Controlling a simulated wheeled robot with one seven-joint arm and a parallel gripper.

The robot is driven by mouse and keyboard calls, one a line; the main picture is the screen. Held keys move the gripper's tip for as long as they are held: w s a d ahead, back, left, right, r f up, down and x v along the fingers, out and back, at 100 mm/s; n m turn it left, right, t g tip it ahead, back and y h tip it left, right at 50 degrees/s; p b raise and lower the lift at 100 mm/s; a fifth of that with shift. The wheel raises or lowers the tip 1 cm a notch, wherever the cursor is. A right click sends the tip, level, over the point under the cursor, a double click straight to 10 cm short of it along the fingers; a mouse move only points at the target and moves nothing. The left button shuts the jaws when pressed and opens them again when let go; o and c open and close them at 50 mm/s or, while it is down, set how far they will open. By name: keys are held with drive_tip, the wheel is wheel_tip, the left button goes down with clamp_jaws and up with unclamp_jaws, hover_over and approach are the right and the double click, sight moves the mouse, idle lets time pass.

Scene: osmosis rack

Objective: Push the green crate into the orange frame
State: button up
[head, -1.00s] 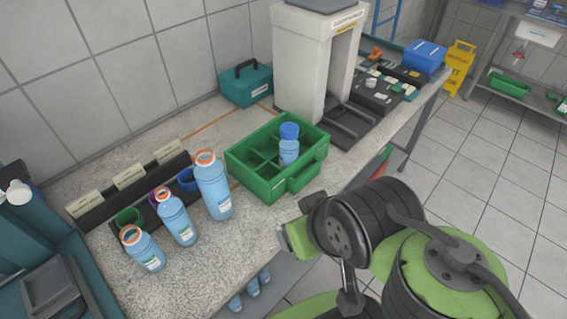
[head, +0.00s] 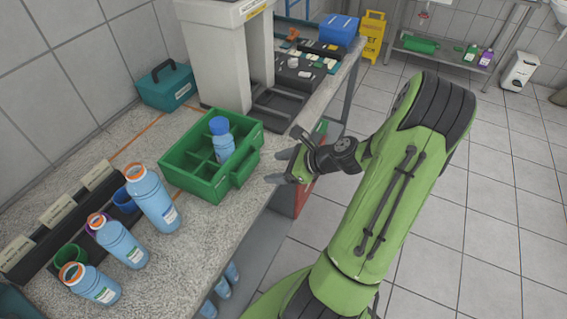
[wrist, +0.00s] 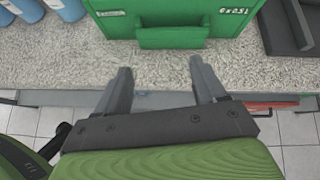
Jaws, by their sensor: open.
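The green crate (head: 190,178) stands on the speckled counter, with a blue-capped bottle (head: 222,142) upright in one of its compartments. In the wrist view the crate's green front wall (wrist: 225,22) and its jutting handle (wrist: 172,38) lie ahead of my gripper. My gripper (head: 280,165) is open and empty at the counter's front edge, right of the crate. In the wrist view the fingertips (wrist: 160,65) are spread and apart from the handle. The orange frame shows as thin orange lines (head: 150,138) on the counter behind the crate; the crate hides part of it.
A teal toolbox (head: 167,86) is at the wall. A white machine (head: 222,55) with a dark base (head: 285,112) stands behind and right. Bare counter lies between toolbox and crate.

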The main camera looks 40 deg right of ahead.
sight(241, 161)
drive_tip(key=w+f+b, duration=0.1)
drive_tip(key=f+b, duration=0.1)
drive_tip(key=w+f+m+b, duration=0.1)
drive_tip(key=w+f+b, duration=0.1)
drive_tip(key=w+f+m+b, duration=0.1)
drive_tip(key=f+b, duration=0.1)
drive_tip(key=b, duration=0.1)
drive_tip(key=shift+w+a+f+t, duration=0.2)
drive_tip(key=shift+w+t, duration=0.15)
drive_tip(key=shift+t, duration=0.05)
drive_tip(key=shift+w+a+f, duration=0.1)
drive_tip(key=shift+w, duration=0.15)
drive_tip(key=shift+w+a, duration=0.1)
drive_tip(key=shift+w, duration=0.25)
drive_tip(key=shift+w+a+p, duration=0.2)
drive_tip(key=shift+w, duration=0.3)
drive_tip(key=shift+w+a+p, duration=0.15)
drive_tip(key=shift+w+a, duration=0.05)
drive_tip(key=shift+w, duration=0.3)
drive_tip(key=shift+w+a+p, duration=0.4)
drive_tip(key=shift+w+p, duration=0.05)
drive_tip(key=shift+w, duration=0.5)
drive_tip(key=shift+w+a+p, duration=0.35)
drive_tip(key=shift+w+p, duration=0.1)
drive_tip(key=shift+w, duration=0.45)
drive_tip(key=shift+w+a+p, duration=0.4)
drive_tip(key=shift+w+p, duration=0.05)
drive_tip(key=shift+w, duration=0.5)
